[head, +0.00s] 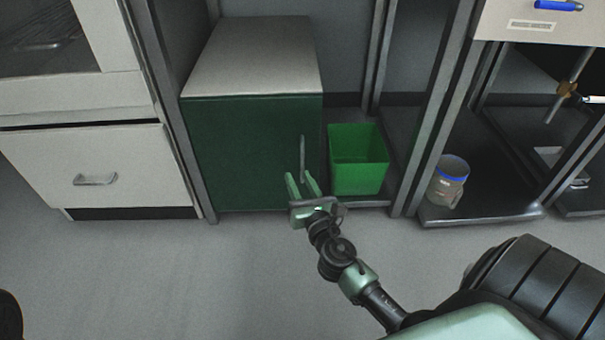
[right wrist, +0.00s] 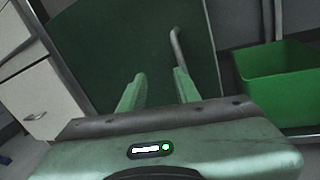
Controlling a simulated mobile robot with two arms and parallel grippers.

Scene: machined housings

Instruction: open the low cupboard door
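The low cupboard has a dark green door (head: 240,150) and a light top, and its door looks shut. A grey vertical bar handle (head: 302,158) is near the door's right edge. The handle also shows in the right wrist view (right wrist: 178,50), just beyond the right fingertip. My right gripper (head: 302,180) is in front of the door, close to the handle. Its two green fingers (right wrist: 157,82) are apart with nothing between them. I cannot tell whether a finger touches the handle. My left gripper is not in view.
A green open bin (head: 358,160) stands right of the cupboard. A jar with a blue lid (head: 449,180) stands on a low shelf farther right. A white drawer unit (head: 95,170) is on the left. Grey posts flank the cupboard. The floor in front is clear.

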